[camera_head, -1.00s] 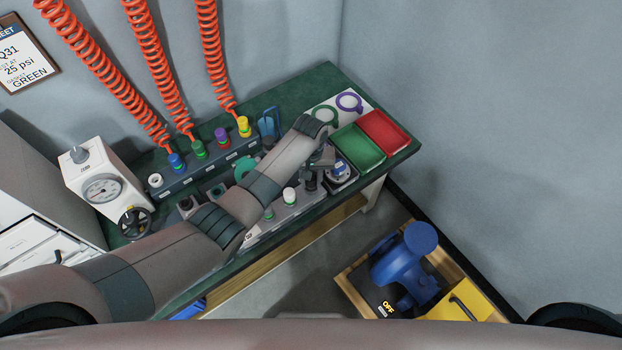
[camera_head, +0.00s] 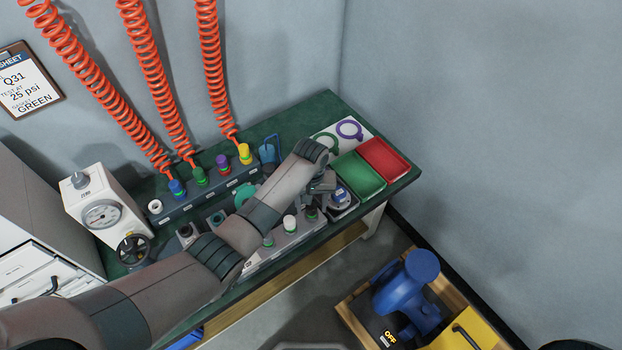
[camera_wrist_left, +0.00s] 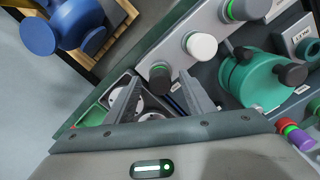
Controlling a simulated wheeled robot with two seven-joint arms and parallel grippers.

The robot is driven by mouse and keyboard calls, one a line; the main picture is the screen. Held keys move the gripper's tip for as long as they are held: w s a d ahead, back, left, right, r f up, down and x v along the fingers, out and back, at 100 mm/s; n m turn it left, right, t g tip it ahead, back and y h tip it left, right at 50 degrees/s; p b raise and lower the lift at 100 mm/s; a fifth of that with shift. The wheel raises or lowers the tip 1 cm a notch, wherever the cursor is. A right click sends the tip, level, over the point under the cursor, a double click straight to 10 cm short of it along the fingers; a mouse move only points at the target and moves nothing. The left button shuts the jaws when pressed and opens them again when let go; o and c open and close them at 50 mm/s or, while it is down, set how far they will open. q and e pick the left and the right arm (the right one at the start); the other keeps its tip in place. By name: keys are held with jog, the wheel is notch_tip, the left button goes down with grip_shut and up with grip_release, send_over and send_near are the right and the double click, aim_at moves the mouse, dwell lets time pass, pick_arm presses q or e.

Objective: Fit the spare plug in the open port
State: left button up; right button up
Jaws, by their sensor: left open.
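My left gripper (camera_head: 322,187) reaches over the right part of the green bench, largely hidden by its own wrist. In the left wrist view, its two fingers (camera_wrist_left: 160,96) are apart with nothing gripped between them. A dark grey plug with a green ring (camera_wrist_left: 160,76) stands just beyond the fingertips. A white plug with a green ring (camera_wrist_left: 201,46) stands beside it on the same grey block (camera_head: 283,240). A teal body with dark knobs (camera_wrist_left: 252,80) is to the right. I cannot tell which plug is the spare or which port is open. My right gripper is out of view.
A dark tray with round pieces (camera_head: 344,201) lies beside the gripper. Green (camera_head: 358,174) and red (camera_head: 384,157) bins stand at the bench's right end. A hose rack (camera_head: 200,203) runs behind my arm, with a gauge box (camera_head: 101,213) to its left.

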pick_arm(q)
notch_tip(320, 180, up, 15)
jog(key=b, duration=0.1)
jog(key=shift+r, duration=0.15)
dwell(1.1)
